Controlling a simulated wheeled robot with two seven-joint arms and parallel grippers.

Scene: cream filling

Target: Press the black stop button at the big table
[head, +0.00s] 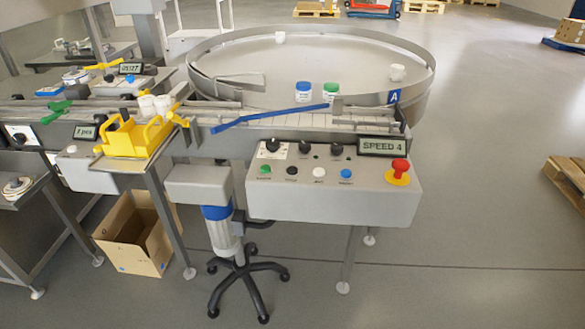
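The big round table (408,50) stands at the back middle, with a raised metal rim. A grey control box (335,197) is mounted at its front. On the box's front face is a row of small buttons: green, then the black button (292,171), then white (318,173) and blue (346,174). The black button sits between the green (265,170) and white ones. Labels under the buttons are too small to read surely. Neither of my grippers shows in the head view, and nothing touches the buttons.
A red mushroom button (399,167) on a yellow base is at the box's right end, below a "SPEED 4" display (382,146). Black knobs (336,149) sit above the buttons. A wheeled stand (239,285) and cardboard box (138,236) are below left.

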